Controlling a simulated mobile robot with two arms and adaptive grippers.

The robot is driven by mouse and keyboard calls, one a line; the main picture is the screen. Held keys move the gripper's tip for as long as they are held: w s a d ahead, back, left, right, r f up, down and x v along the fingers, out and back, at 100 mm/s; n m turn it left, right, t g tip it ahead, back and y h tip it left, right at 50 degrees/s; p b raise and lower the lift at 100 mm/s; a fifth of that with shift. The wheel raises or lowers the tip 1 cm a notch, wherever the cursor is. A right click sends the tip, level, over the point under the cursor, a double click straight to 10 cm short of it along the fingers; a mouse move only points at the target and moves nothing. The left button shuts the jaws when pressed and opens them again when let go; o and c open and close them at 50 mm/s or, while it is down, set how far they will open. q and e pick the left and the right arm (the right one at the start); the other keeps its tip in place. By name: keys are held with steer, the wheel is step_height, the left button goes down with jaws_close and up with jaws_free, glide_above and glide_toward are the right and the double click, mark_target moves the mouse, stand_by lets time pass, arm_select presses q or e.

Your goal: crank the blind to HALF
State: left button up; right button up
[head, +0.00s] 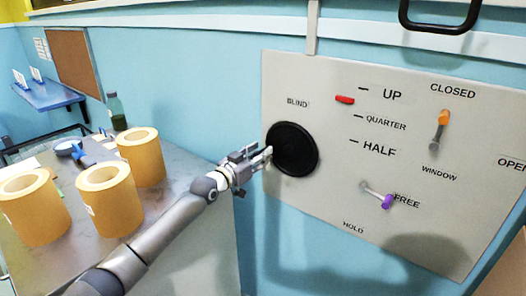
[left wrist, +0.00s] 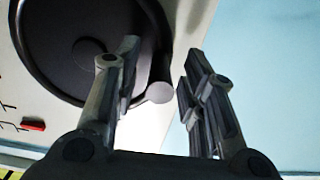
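The black crank disc (head: 293,149) is on the beige panel (head: 325,200), below the word BLIND. The red marker (head: 345,99) sits between the UP and QUARTER marks, above the HALF mark. It also shows in the left wrist view (left wrist: 33,126). My left gripper (head: 262,157) is at the disc's left edge. A gap shows between the knob and the right finger; contact on the left is unclear. My right gripper is out of view.
An orange-tipped lever (head: 442,122) near CLOSED and a purple-tipped lever (head: 386,201) near FREE stick out of the panel. Left, a grey table (head: 185,215) holds several yellow rolls (head: 142,157) and a green bottle (head: 117,112). A black handle (head: 440,27) is above the panel.

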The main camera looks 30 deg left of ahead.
arm_select(q)
steer(key=shift+w+d, duration=0.1)
steer(key=shift+w, duration=0.95)
jaws_close()
